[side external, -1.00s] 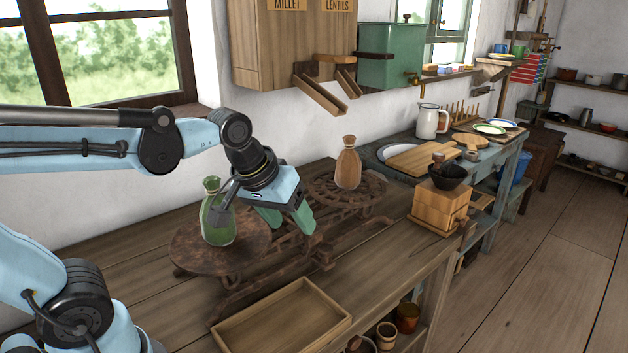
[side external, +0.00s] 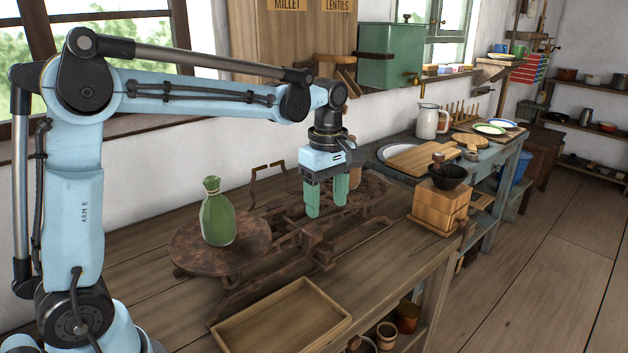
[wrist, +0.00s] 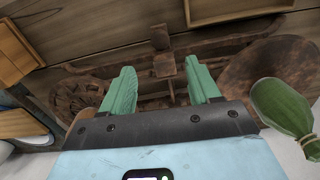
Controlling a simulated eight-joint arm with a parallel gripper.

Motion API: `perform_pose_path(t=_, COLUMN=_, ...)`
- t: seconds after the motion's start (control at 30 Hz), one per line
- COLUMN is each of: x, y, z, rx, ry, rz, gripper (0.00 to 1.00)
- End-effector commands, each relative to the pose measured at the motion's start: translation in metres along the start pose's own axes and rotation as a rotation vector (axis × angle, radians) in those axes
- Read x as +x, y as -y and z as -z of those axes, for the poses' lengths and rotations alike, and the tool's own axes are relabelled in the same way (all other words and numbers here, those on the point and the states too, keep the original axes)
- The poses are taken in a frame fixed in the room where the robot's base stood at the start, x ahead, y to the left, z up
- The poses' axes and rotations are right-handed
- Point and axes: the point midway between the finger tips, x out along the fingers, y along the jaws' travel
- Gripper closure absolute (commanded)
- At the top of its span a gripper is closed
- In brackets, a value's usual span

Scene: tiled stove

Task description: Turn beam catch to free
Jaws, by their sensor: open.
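My gripper (side external: 326,203) points down over the scale's middle, toward the right plate. Its green fingers are apart and empty, with a small upright rusty block (wrist: 165,66) showing between them in the wrist view (wrist: 161,72). I cannot tell which part is the beam catch.
A shallow wooden tray (side external: 225,337) lies in front of the scale. A wooden box (side external: 440,205) with a dark bowl (side external: 448,177) stands to the right. A brown bag on the right plate is mostly hidden behind my gripper.

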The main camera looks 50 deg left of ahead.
Motion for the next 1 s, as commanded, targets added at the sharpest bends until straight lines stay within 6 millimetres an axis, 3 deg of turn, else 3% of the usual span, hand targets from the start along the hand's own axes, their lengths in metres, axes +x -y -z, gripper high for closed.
perform_pose_path(t=0.6, x=0.093, y=0.000, z=0.000, rx=0.004, ry=0.000, rz=-0.002, gripper=0.39)
perform_pose_path(t=1.0, x=0.108, y=0.000, z=0.000, rx=0.004, ry=0.000, rz=-0.002, gripper=0.39)
